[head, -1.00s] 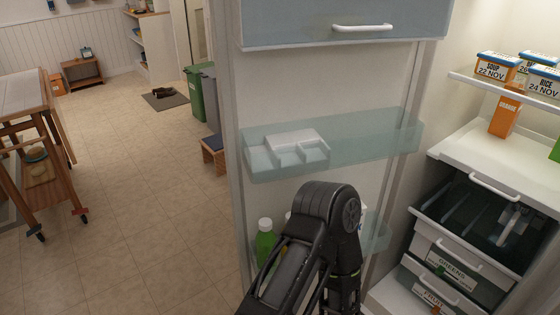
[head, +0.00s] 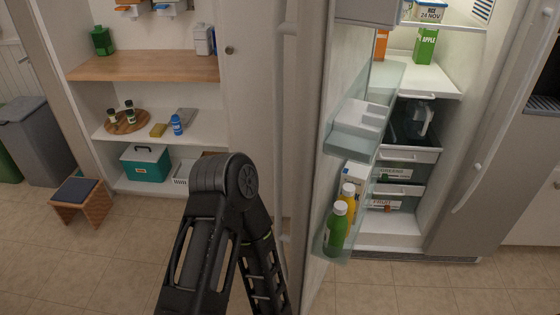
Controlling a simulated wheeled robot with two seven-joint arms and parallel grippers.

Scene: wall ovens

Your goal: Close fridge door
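The fridge door (head: 312,150) stands open in the head view, seen nearly edge-on. A long vertical handle (head: 285,130) is on its outer side, at left. Its inner side carries clear bins (head: 355,145) with a green bottle (head: 336,228), a yellow-orange bottle (head: 347,202) and a carton. The lit fridge interior (head: 410,225) shows to the right of the door. One of my black arms stands in front, left of the door, its bent joint raised. I cannot tell whether it touches the door. Neither gripper shows.
A grey panel with a handle (head: 468,188) stands right of the fridge opening. Left is a shelving unit with a wooden counter (head: 145,67) and a teal box (head: 146,163). A small stool (head: 82,200) and grey bin (head: 35,140) stand farther left. Floor at lower left is clear.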

